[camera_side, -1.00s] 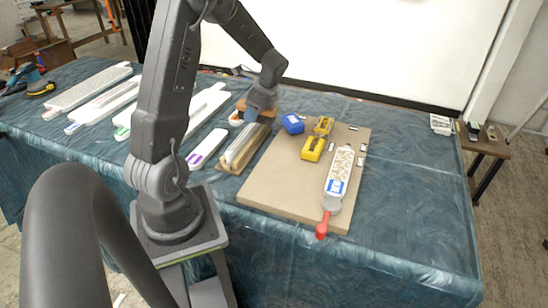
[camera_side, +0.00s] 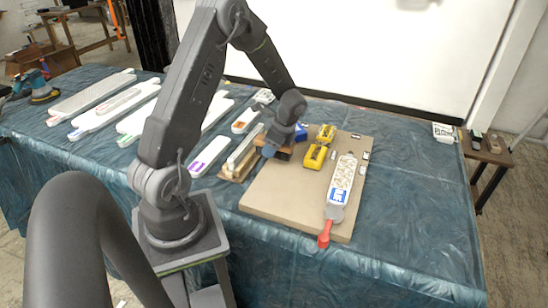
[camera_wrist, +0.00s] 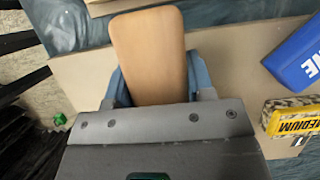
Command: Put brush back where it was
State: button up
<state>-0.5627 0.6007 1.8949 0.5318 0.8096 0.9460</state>
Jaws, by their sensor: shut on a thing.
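The brush (camera_wrist: 150,48) has a smooth tan wooden back. In the wrist view it sits between the two blue fingers of my gripper (camera_wrist: 155,85), which is shut on it. In the side view my gripper (camera_side: 270,148) holds the brush over the left part of the brown board (camera_side: 265,205), just right of a wooden cradle (camera_side: 236,172) carrying a pale strip. Dark bristles seem to show under the wood there. Whether the brush touches the board I cannot tell.
A blue block (camera_side: 301,132) and yellow sanding blocks (camera_side: 314,157) stand right of my gripper on the board. A patterned strip (camera_side: 342,180) with a red-handled tool (camera_side: 325,235) lies at the right. White relief panels (camera_side: 100,113) lie left. The board's front middle is clear.

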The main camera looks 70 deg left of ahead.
aim_at(274, 165)
jog(key=shift+w+d+f, duration=0.15)
jog(key=shift+w, duration=0.05)
jog(key=shift+f, duration=1.95)
jog(key=shift+f, duration=0.1)
jog(key=o, duration=0.8)
jog(key=shift+f, duration=0.1)
jog(key=shift+o, duration=0.2)
